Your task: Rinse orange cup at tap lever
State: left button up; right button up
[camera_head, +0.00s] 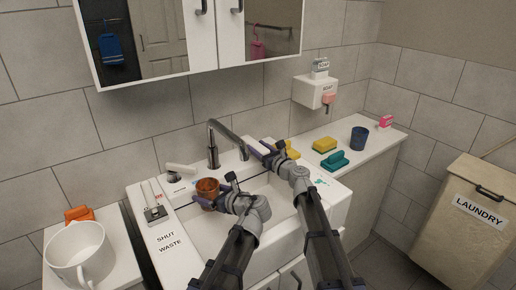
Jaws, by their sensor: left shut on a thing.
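The orange cup (207,188) is upright at the left side of the white sink basin (215,235). My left gripper (214,197) is shut on it. The cup is left of and below the dark curved tap spout (226,135). No water stream is visible. My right gripper (264,152) is near the spout's right end, above the back of the basin; its jaw gap is not clear. My arms cover part of the basin.
A white mug (80,252) and orange item stand at far left. A laundry bin (463,215) stands right.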

grip_shut()
dwell(1.0)
